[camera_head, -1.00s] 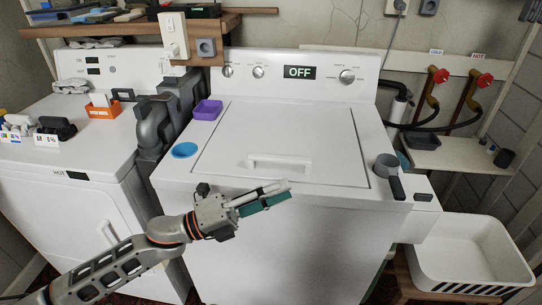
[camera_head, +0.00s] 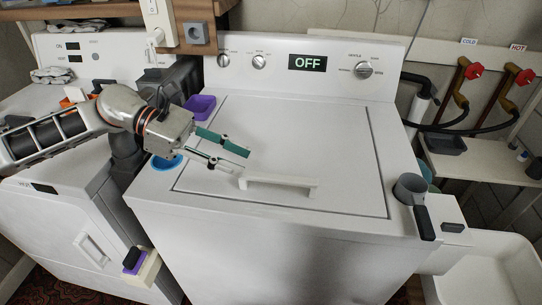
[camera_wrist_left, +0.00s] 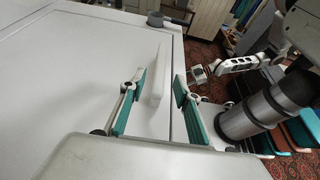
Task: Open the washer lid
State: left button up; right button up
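The white washer lid (camera_head: 330,145) lies flat and closed on the washer top (camera_head: 160,195). Its raised white bar handle (camera_head: 278,183) is near the lid's front edge. My left gripper (camera_head: 240,160) is open above the left part of the lid, just left of and behind the handle in the head view. In the left wrist view the gripper (camera_wrist_left: 158,95) has its two teal-padded fingers apart, and the white handle (camera_wrist_left: 157,75) shows between and beyond them. Contact is not visible. A pale arm, likely my right, shows in the wrist view; its finger state is unclear.
A grey cup (camera_head: 410,188) stands at the washer's right front corner. A purple tray (camera_head: 200,106) and a blue round dish (camera_head: 166,162) are on the left edge. The control panel display reads OFF (camera_head: 307,63). A white basin (camera_head: 485,275) is at the lower right.

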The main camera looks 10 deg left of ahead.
aim_at(277, 176)
pick_arm(q)
jog(key=shift+w+d+f, duration=0.1)
jog(key=shift+d+f, duration=0.05)
jog(key=shift+d, duration=0.1)
jog(key=x, duration=0.3)
jog(key=shift+s+d+p, duration=0.35)
jog(key=shift+d+p, duration=0.05)
jog(key=shift+x, duration=1.1)
jog(key=shift+w+d+f, duration=0.1)
jog(key=shift+d+f, duration=0.25)
jog(key=shift+d, duration=0.15)
pick_arm(e)
jog(key=shift+s+a+f, duration=0.1)
jog(key=shift+s+a, duration=0.05)
jog(key=shift+s, duration=0.3)
jog(key=shift+s+a+f, duration=0.1)
jog(key=shift+s, duration=0.35)
pick_arm(q)
grip_shut()
